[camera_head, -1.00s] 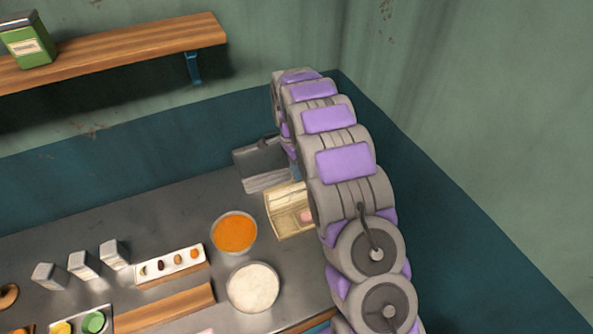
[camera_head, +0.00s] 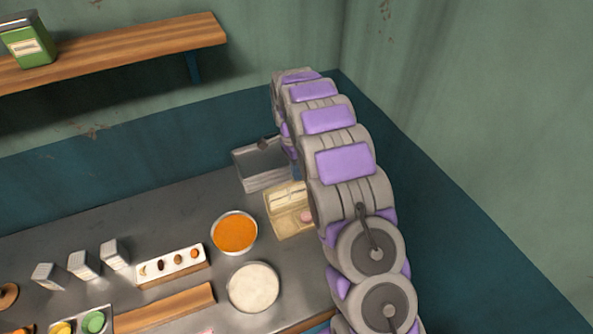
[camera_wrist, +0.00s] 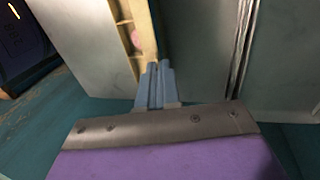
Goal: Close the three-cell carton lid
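The cream carton (camera_head: 285,226) stands on the counter, left of my arm. Its lid (camera_head: 283,193) is up along the carton's far side, and a pink piece (camera_head: 306,217) lies inside. My arm covers the carton's right part. In the wrist view the carton (camera_wrist: 146,32) shows as a narrow tan strip with the pink piece (camera_wrist: 136,38) in it. My gripper (camera_wrist: 160,66) has its two blue-grey fingers together, with nothing visible between them. The tips are close to the carton's edge; I cannot tell whether they touch. My arm hides most of the gripper in the head view.
A grey metal box (camera_head: 266,180) stands just behind the carton. A bowl of orange food (camera_head: 234,233) and a bowl of white food (camera_head: 253,287) stand to its left and front. Walls close off the back and right. A wooden shelf (camera_head: 130,42) hangs above, at left.

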